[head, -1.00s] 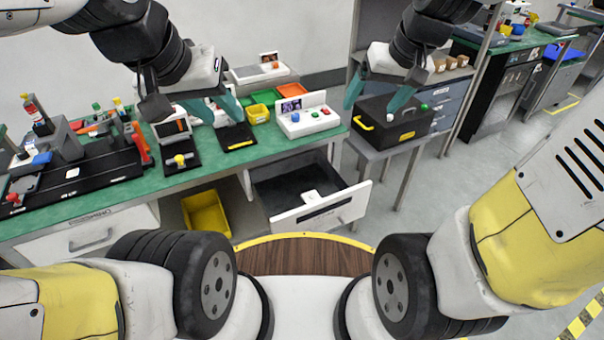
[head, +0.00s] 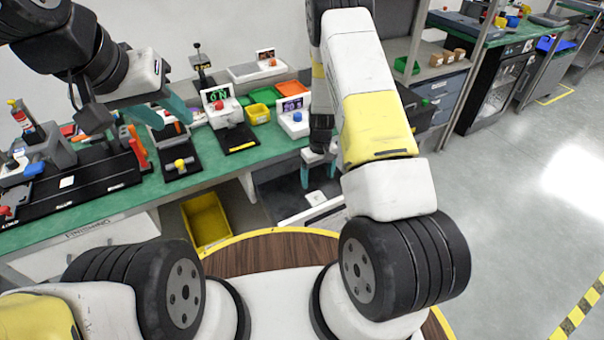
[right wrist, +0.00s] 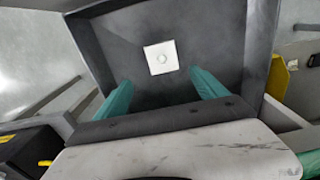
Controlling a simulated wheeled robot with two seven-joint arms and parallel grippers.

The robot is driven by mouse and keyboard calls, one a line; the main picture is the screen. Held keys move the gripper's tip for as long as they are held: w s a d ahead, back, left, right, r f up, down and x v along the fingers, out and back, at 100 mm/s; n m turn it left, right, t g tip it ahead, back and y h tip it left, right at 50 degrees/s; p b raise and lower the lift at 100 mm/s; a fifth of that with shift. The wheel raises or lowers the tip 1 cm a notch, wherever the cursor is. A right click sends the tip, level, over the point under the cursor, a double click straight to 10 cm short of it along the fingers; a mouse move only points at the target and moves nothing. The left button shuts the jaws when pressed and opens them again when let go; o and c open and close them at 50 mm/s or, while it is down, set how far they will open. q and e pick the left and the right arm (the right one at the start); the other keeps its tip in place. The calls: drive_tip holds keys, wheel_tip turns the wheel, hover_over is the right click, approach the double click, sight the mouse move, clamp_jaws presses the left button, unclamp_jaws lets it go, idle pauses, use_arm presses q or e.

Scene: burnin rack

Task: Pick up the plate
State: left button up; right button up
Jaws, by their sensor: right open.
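The plate is a small white square with a round knob in its middle. In the right wrist view the plate (right wrist: 152,65) lies flat on the dark floor of the open drawer (right wrist: 95,55). In the head view the plate (head: 315,198) shows below my right gripper (head: 318,178), inside the drawer (head: 272,195). My right gripper is open and empty, pointing down above the drawer; in its wrist view the teal fingers (right wrist: 160,84) stand apart on either side of the plate's near side, not touching it. My left gripper (head: 168,116) is open and empty above the green bench.
The green bench (head: 205,155) carries a black fixture (head: 95,190), small devices with screens and coloured bins, among them a yellow bin (head: 259,113). A yellow tub (head: 206,219) sits under the bench. The drawer walls surround the plate.

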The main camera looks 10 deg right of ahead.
sight(317, 198)
drive_tip(key=f, duration=0.2)
drive_tip(key=s+f, duration=0.1)
drive_tip(key=f, duration=0.4)
drive_tip(key=shift+s+a+f, duration=0.15)
drive_tip(key=shift+a+f, duration=0.05)
drive_tip(key=shift+f, duration=0.6)
drive_tip(key=c, duration=1.6)
